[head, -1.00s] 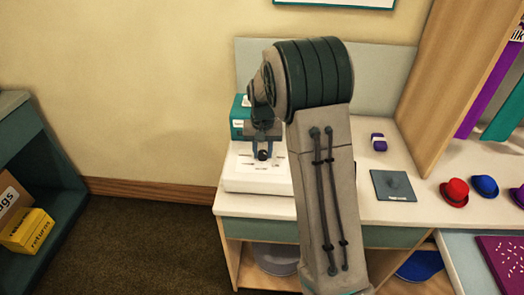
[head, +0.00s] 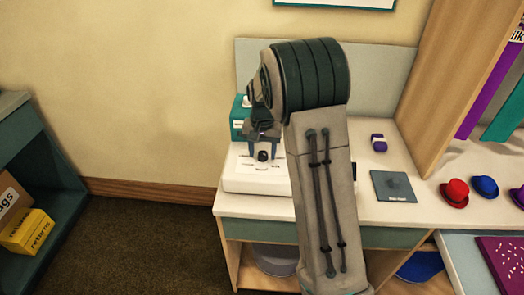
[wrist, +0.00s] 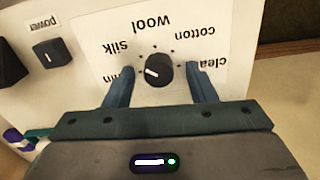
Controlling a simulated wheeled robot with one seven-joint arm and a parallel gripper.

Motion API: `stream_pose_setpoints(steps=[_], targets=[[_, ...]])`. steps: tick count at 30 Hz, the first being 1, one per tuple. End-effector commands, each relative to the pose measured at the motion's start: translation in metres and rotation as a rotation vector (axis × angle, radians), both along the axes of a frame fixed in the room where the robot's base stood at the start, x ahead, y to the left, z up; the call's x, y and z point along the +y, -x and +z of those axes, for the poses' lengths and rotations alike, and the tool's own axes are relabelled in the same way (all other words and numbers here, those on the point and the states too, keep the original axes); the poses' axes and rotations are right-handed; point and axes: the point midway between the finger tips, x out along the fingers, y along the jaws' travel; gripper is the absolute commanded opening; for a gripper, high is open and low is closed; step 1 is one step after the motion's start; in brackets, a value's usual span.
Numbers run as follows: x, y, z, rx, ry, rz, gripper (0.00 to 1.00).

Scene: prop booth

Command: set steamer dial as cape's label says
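The steamer (head: 240,178) is a white box on the counter with a black dial (wrist: 159,70) on its panel. In the wrist view the panel labels appear upside down: silk, wool, cotton and two partly hidden ones. The dial's white mark points left and slightly down, below silk, toward the partly hidden label. My gripper (wrist: 159,68) is open, its fingers on either side of the dial with gaps. It also shows in the head view (head: 263,148). A purple cape (head: 487,92) and a teal cape (head: 506,112) hang at right; a cut-off label (head: 517,34) there reads "ilk".
A black power switch (wrist: 52,53) is on the panel. A teal box (head: 238,122) stands behind the steamer. A purple-and-white item (head: 378,142), a grey pad (head: 394,186), and red (head: 455,192) and blue (head: 485,186) hats lie to the right. A wooden divider (head: 440,80) rises beside the capes.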

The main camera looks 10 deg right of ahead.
Motion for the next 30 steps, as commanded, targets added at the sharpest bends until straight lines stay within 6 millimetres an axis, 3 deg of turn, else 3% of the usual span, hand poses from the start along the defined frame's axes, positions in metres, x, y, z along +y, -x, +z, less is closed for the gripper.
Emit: stream_pose_setpoints(steps=[11,14,24,30], targets=[[0.000,0.000,0.006,0.001,0.001,0.000,0.51],[0.000,0.000,0.020,-0.001,0.000,0.000,0.51],[0.000,0.000,0.096,-0.002,0.000,0.000,0.51],[0.000,0.000,0.127,0.000,0.000,0.000,0.51]])
